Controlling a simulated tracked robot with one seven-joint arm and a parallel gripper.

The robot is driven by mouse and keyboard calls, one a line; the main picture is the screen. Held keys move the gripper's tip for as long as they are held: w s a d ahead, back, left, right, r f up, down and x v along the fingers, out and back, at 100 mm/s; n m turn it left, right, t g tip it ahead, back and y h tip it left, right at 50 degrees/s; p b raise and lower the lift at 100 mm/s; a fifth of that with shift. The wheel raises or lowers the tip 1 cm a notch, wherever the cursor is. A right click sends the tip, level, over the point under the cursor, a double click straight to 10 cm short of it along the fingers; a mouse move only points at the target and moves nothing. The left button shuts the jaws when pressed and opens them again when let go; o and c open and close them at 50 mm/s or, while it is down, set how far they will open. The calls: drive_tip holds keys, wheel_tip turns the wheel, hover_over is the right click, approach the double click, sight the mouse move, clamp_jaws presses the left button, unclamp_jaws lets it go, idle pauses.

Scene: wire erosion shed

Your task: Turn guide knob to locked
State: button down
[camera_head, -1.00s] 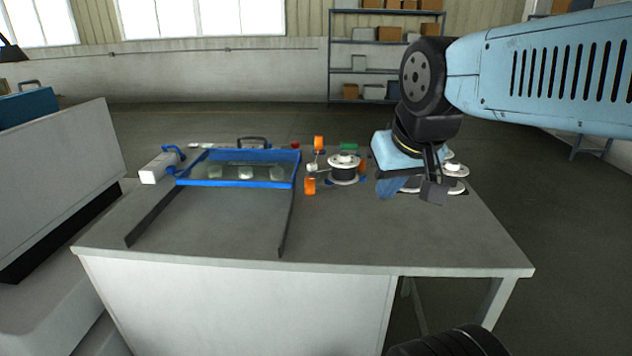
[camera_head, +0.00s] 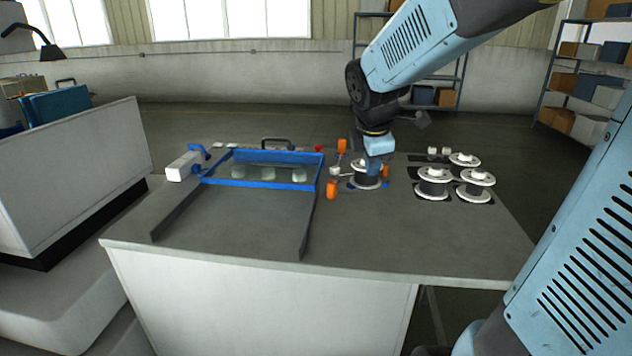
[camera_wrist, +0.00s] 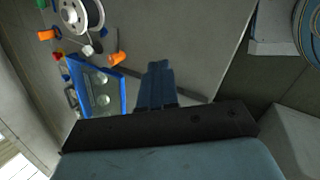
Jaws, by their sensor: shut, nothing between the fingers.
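Small orange pieces stand around a black-and-white wire spool (camera_head: 366,182) on the bench. One orange piece (camera_head: 332,189) is at its front left, another (camera_head: 342,146) behind it. A small white knob-like part (camera_head: 335,171) sits left of the spool; I cannot tell which piece is the guide knob. My gripper (camera_head: 374,172) points down, overlapping the spool in the head view and hiding part of it. In the wrist view my gripper's fingers (camera_wrist: 156,72) are together and empty, apart from the spool (camera_wrist: 82,12) and the nearer orange piece (camera_wrist: 117,59).
A blue-framed clear tray (camera_head: 263,184) with dark rails stands to the left, a white-and-blue clamp-like part (camera_head: 184,166) at its corner. Several spools (camera_head: 433,183) stand on a dark mat at the right. The bench front (camera_head: 390,245) is clear.

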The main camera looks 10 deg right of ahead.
drive_tip(key=w+f+n, duration=0.4)
drive_tip(key=w+f, duration=0.1)
drive_tip(key=w+f+n, duration=0.5)
drive_tip(key=w+f, duration=0.1)
drive_tip(key=w+f+n, duration=0.5)
drive_tip(key=f, duration=0.1)
drive_tip(key=shift+w+a+f+y, duration=0.15)
drive_tip(key=shift+w+y, duration=0.1)
drive_tip(key=shift+y, duration=0.15)
drive_tip(key=shift+w+d, duration=0.2)
drive_tip(key=shift+w, duration=0.35)
drive_tip(key=shift+w+d, duration=0.2)
drive_tip(key=shift+w, duration=0.35)
drive_tip(key=shift+w+d, duration=0.25)
drive_tip(key=shift+w, duration=0.6)
drive_tip(key=shift+a, duration=0.25)
drive_tip(key=shift+d, duration=0.2)
drive_tip(key=shift+a+n, duration=0.15)
drive_tip(key=shift+n, duration=0.25)
